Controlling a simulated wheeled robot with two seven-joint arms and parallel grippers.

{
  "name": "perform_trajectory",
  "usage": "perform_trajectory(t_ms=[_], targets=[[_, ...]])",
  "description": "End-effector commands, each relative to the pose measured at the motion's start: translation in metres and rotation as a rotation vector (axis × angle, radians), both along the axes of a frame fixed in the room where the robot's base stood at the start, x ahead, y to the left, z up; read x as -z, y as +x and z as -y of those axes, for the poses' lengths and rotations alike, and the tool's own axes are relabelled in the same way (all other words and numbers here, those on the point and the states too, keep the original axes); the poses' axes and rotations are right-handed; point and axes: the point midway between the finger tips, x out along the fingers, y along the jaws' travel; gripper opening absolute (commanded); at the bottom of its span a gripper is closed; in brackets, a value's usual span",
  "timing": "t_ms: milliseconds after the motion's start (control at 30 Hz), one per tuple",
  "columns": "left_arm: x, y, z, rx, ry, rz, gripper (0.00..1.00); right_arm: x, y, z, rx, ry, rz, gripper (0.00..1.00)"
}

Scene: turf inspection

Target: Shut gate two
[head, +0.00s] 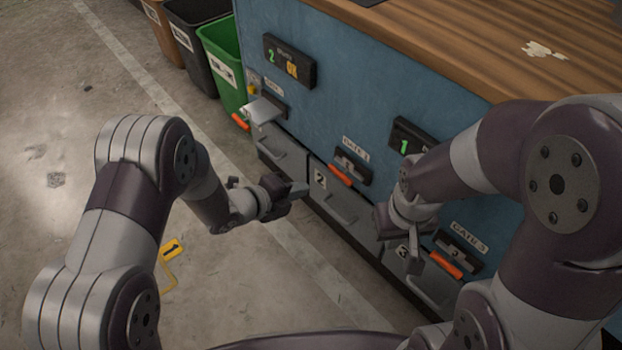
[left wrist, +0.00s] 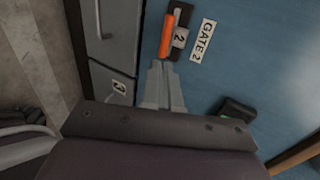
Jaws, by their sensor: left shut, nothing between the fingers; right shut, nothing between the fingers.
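Contact cannot be told. My right gripper (head: 414,264) is shut and empty, near the gate 3 handle (head: 446,264).
Grey drawers (head: 345,205) line the cabinet's lower front. A grey part juts out at the left end (head: 264,110). Green bin (head: 222,58) and other bins stand beyond the cabinet's corner. A wooden top (head: 450,45) covers the cabinet. Floor at left is mostly clear.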

Motion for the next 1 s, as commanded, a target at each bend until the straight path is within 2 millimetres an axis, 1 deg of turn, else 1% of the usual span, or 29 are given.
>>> perform_trajectory(t_ms=[33,200,767,833,867,900,933,967,1000], targets=[[-0.008,-0.004,-0.006,-0.003,-0.001,-0.001,0.0,-0.008,0.0,0.0,0.0,0.0,0.0,0.0],[-0.012,-0.012,-0.017,0.0,-0.001,-0.001,0.0,-0.012,0.0,0.0,0.0,0.0,-0.001,0.0],[-0.011,-0.014,-0.019,0.0,-0.001,-0.001,0.0,-0.012,0.0,0.0,0.0,0.0,-0.001,0.0],[-0.011,-0.014,-0.019,-0.014,-0.013,-0.025,0.0,-0.012,0.0,0.0,0.0,0.0,-0.001,0.0],[-0.007,-0.014,-0.021,-0.037,-0.017,-0.062,0.0,-0.012,0.0,0.0,0.0,0.0,-0.001,0.0],[0.003,-0.015,-0.028,-0.103,-0.015,-0.15,0.0,-0.012,0.0,0.0,0.0,0.0,0.0,0.0],[0.017,-0.019,-0.039,-0.193,-0.007,-0.259,0.0,-0.012,0.0,0.0,0.0,0.0,0.0,0.0],[0.029,-0.025,-0.054,-0.316,0.003,-0.383,0.0,-0.012,0.0,0.0,0.0,0.0,-0.001,0.0],[0.038,-0.033,-0.08,-0.536,0.009,-0.559,0.0,-0.014,0.0,0.0,0.0,0.0,-0.001,0.0]])
